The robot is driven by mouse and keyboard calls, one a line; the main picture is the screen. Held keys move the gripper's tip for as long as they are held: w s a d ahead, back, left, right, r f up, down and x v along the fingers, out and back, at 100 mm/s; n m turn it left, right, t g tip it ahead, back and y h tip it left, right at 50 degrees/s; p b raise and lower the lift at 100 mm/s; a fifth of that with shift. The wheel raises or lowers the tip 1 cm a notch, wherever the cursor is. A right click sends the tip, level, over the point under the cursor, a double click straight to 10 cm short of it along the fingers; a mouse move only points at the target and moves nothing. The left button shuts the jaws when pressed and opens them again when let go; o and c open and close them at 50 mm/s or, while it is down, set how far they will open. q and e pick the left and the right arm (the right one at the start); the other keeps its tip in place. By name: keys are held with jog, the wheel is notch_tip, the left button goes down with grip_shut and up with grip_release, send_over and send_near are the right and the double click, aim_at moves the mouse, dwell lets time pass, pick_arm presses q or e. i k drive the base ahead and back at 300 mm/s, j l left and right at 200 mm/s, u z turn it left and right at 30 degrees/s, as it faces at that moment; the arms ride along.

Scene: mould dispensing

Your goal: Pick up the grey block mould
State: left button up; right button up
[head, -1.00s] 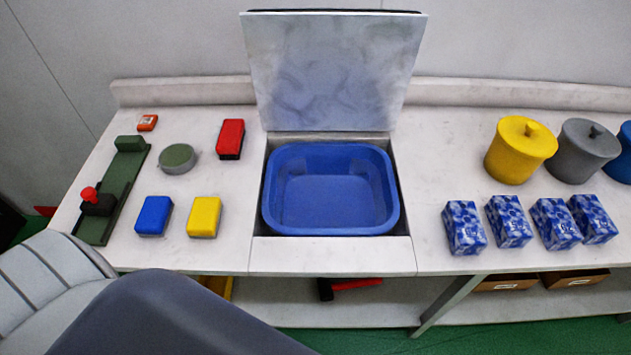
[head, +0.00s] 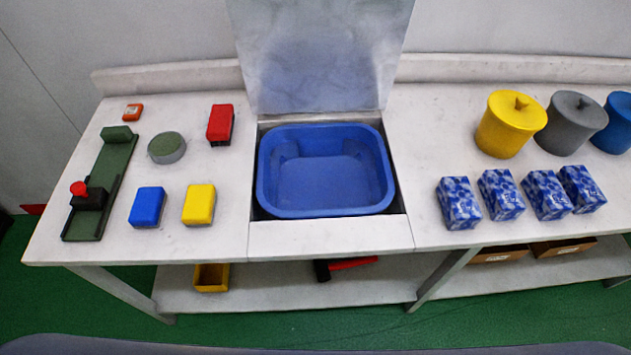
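No plainly grey, block-shaped mould stands out in the head view. The nearest in colour on the left of the bench is a round grey piece with a green top (head: 167,148). Around it are a blue block (head: 147,206), a yellow block (head: 199,204) and a red block with a dark base (head: 220,124). I cannot tell which of these, if any, is the mould. Neither of my grippers is in view.
A blue basin (head: 325,205) sits in the bench under a raised lid (head: 320,60). A green fixture (head: 112,172) and small orange item (head: 132,112) stand left. Yellow (head: 511,125), grey (head: 570,125) and blue (head: 618,125) pots and several blue-white packs (head: 458,203) stand right.

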aim_at(548, 199)
jog(key=z, duration=1.6)
jog(key=i+l+u, duration=0.1)
jog(key=l, duration=0.3)
jog(key=i+l+u, duration=0.1)
jog(key=l, duration=0.35)
jog(key=i+l+u, duration=0.1)
jog(key=l, duration=0.35)
jog(key=i+l+u, duration=0.1)
jog(key=l, duration=0.35)
